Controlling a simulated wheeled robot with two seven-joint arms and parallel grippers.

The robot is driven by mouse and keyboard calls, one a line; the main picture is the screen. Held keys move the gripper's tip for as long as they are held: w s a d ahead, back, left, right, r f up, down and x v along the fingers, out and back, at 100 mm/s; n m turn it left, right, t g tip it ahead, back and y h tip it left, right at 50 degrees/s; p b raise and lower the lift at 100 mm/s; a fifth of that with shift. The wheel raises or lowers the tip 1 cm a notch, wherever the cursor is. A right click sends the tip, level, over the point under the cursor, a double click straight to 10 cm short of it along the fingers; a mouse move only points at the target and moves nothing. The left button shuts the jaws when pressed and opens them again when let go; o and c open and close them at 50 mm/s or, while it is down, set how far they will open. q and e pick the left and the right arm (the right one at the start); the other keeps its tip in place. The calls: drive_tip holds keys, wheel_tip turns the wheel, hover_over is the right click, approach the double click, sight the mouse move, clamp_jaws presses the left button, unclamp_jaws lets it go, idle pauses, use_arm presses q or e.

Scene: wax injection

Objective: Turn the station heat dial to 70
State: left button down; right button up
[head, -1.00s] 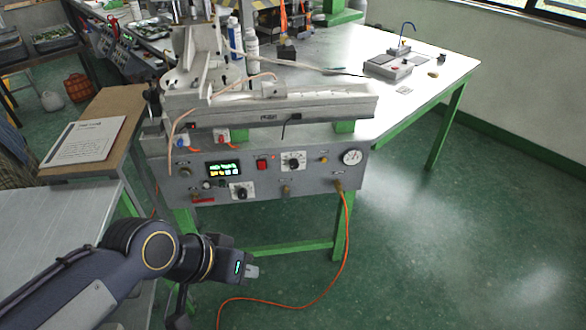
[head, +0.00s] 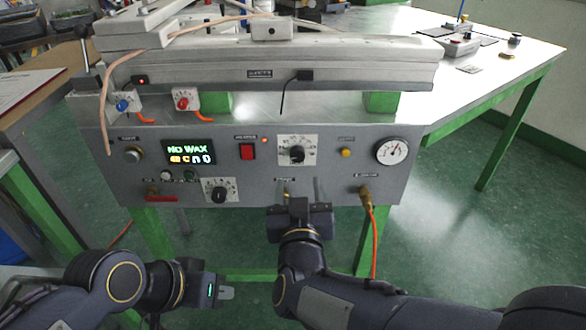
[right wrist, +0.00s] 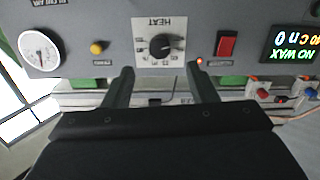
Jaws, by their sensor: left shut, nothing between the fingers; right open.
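The heat dial (head: 297,153) is a black knob on a white scale plate, in the upper row of the grey station panel (head: 325,176). In the right wrist view the dial (right wrist: 160,46) shows upside down under the label HEAT; I cannot read its setting exactly. My right gripper (head: 302,188) is open and empty, just below the dial in the head view. In the right wrist view its fingertips (right wrist: 161,70) stand either side of the dial's line, apart from the knob. My left gripper (head: 227,293) is shut and empty, low in front of the panel.
A red switch (head: 247,151), a yellow button (head: 346,152) and a round gauge (head: 393,151) flank the dial. A second black dial (head: 219,191) sits lower left. The display (head: 189,152) reads NO WAX. An orange hose (head: 374,240) hangs from the panel's right.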

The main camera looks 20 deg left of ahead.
sight(298, 157)
drive_tip(key=b+x, duration=0.1)
drive_tip(key=x, duration=0.6)
drive_tip(key=shift+w+r, duration=0.1)
drive_tip(key=shift+w, duration=0.2)
drive_tip(key=c, duration=1)
drive_tip(key=shift+o, duration=0.2)
drive_tip(key=shift+b, duration=0.3)
